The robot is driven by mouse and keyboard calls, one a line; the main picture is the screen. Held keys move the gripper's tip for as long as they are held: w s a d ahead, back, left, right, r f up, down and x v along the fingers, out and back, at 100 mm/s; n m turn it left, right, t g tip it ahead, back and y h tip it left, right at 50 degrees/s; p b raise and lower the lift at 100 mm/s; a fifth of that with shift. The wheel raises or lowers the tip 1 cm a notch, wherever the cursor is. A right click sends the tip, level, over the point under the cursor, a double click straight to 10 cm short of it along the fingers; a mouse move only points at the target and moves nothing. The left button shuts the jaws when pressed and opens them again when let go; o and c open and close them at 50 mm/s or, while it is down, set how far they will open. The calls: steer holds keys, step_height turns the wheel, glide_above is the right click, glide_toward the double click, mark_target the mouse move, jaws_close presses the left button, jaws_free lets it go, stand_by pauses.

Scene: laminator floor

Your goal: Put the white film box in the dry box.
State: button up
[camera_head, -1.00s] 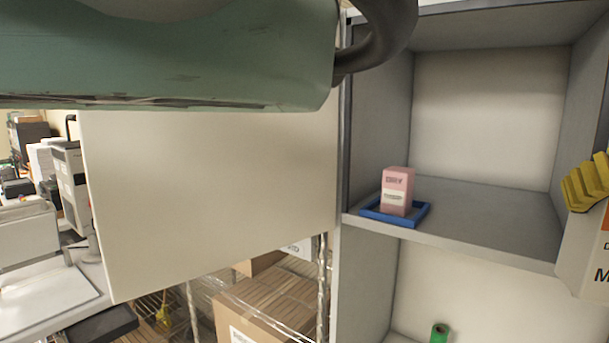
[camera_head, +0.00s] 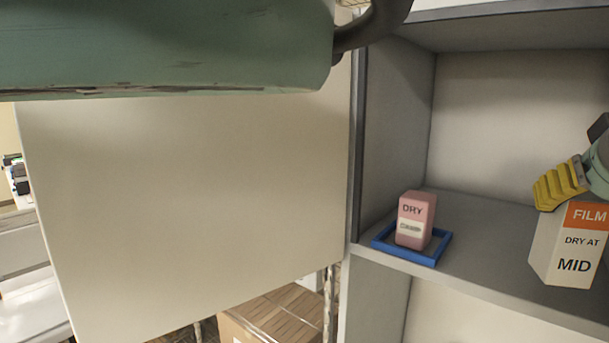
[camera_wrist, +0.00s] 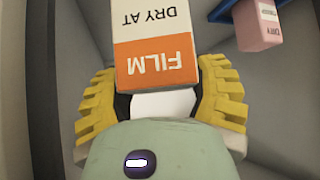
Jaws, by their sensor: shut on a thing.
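The white film box (camera_head: 568,252) has an orange band reading FILM and the words DRY AT MID. My gripper (camera_head: 563,185), with yellow ridged fingers, is shut on it near its top. In the wrist view the film box (camera_wrist: 155,60) sits between both yellow fingers (camera_wrist: 165,105). The dry box looks to be the grey cabinet (camera_head: 470,215) with an open compartment and cream back wall. The film box is at the right of the compartment opening, by the shelf's front edge; whether it touches the shelf I cannot tell.
A pink box (camera_head: 414,222) marked DRY stands in a blue tray (camera_head: 383,247) at the shelf's left front. A cream door panel (camera_head: 190,190) stands open at the left. The shelf behind and between the boxes is bare. A cardboard box (camera_head: 270,315) is low down.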

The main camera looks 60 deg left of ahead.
steer(key=w+a+f+p, duration=0.4)
steer(key=w+a+p, duration=0.2)
steer(key=w+p, duration=0.1)
steer(key=shift+w+f+p, duration=0.15)
steer(key=shift+w+p, duration=0.1)
steer(key=shift+p, duration=0.45)
steer(key=shift+f, duration=0.1)
steer(key=shift+f+b, duration=0.15)
steer(key=shift+b, duration=0.15)
steer(key=o, duration=1.4)
steer(key=shift+r, duration=0.2)
steer(key=shift+d+r, duration=0.1)
steer(key=shift+r, duration=1.4)
